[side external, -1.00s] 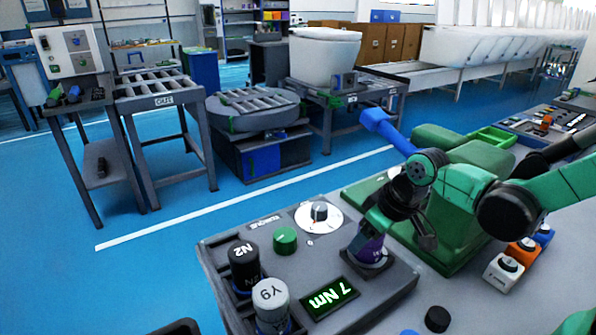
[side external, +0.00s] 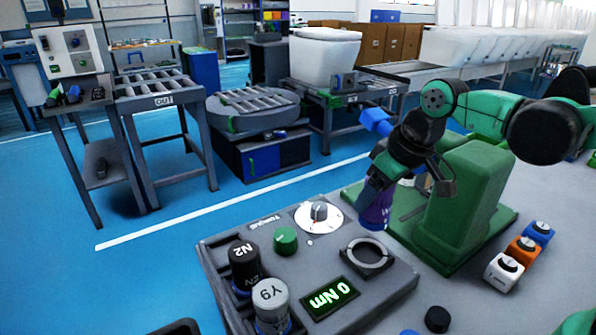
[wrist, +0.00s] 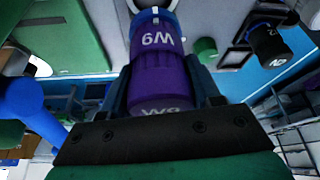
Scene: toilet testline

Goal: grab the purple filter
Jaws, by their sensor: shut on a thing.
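The purple filter (side external: 374,213) is in my gripper (side external: 376,192), above the torque tester panel (side external: 225,268) and clear of its empty ring-shaped socket (side external: 386,261). In the wrist view the purple filter (wrist: 157,78) fills the middle, marked W9, with a blue band at its far end. My gripper (wrist: 165,95) is shut on it, with one finger on each side.
The panel display (side external: 331,298) reads 0 Nm. A black N2 filter (side external: 244,265) and a grey Y9 filter (side external: 270,298) stand at its left. A green machine stand (side external: 468,200) is close to my arm. White, orange and blue blocks (side external: 522,249) sit to the right.

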